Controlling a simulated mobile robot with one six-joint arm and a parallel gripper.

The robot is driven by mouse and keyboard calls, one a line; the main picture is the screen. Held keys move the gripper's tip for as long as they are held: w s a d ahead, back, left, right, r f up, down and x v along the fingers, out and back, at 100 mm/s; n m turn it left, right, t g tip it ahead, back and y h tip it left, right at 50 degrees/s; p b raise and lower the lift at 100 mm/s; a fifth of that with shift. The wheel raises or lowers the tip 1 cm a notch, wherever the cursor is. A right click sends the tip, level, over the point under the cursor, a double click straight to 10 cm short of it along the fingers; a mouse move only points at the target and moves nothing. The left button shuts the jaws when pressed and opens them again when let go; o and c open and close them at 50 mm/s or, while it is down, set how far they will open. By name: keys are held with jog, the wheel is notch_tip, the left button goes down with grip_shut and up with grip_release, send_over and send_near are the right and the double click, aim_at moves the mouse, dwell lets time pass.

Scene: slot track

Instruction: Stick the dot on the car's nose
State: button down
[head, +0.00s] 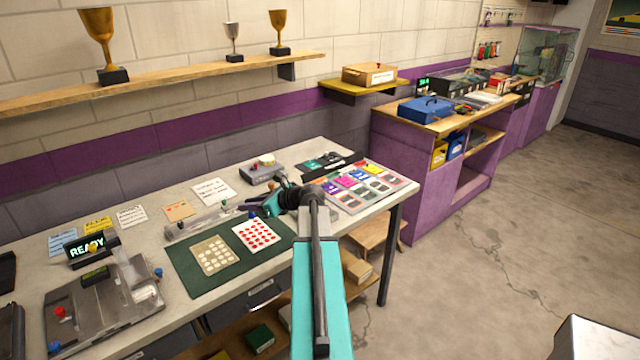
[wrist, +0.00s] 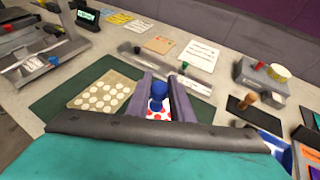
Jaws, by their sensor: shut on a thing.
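My gripper (wrist: 160,100) is shut on a small blue peg-like piece with a rounded top (wrist: 158,88), just above a white sheet of red dots (wrist: 157,115). In the head view my gripper (head: 268,207) is over the far right side of the green mat, partly hidden by my arm. The red-dot sheet (head: 256,235) lies on the mat beside a beige sheet of cream dots (head: 214,256). I cannot see whether a dot is on the blue piece's lower end. I cannot make out a car for certain.
The green mat (head: 190,272) lies on the grey workbench. Behind it is a clear rail (head: 203,221) with coloured knobs. A grey device with a READY sign (head: 86,248) stands left. A tray of coloured cards (head: 362,187) lies right, a grey box (head: 262,172) behind.

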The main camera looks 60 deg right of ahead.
jog(key=s+d+r+m+h, duration=0.1)
jog(key=s+d+m+h, duration=0.1)
jog(key=s+d, duration=0.5)
jog(key=s+d+r+m+h, duration=0.1)
jog(key=s+d+m+h, duration=0.1)
jog(key=s+d, duration=0.5)
jog(key=d, duration=0.6)
jog(key=shift+d+h+p, duration=0.15)
jog(key=shift+h+p, duration=0.25)
jog(key=shift+f, duration=0.25)
jog(key=shift+f+b, duration=2.65)
jog(key=shift+f, duration=0.15)
jog(key=shift+f, duration=0.4)
notch_tip(320, 180, up, 7)
jog(key=p, duration=0.5)
jog(key=shift+p, duration=0.3)
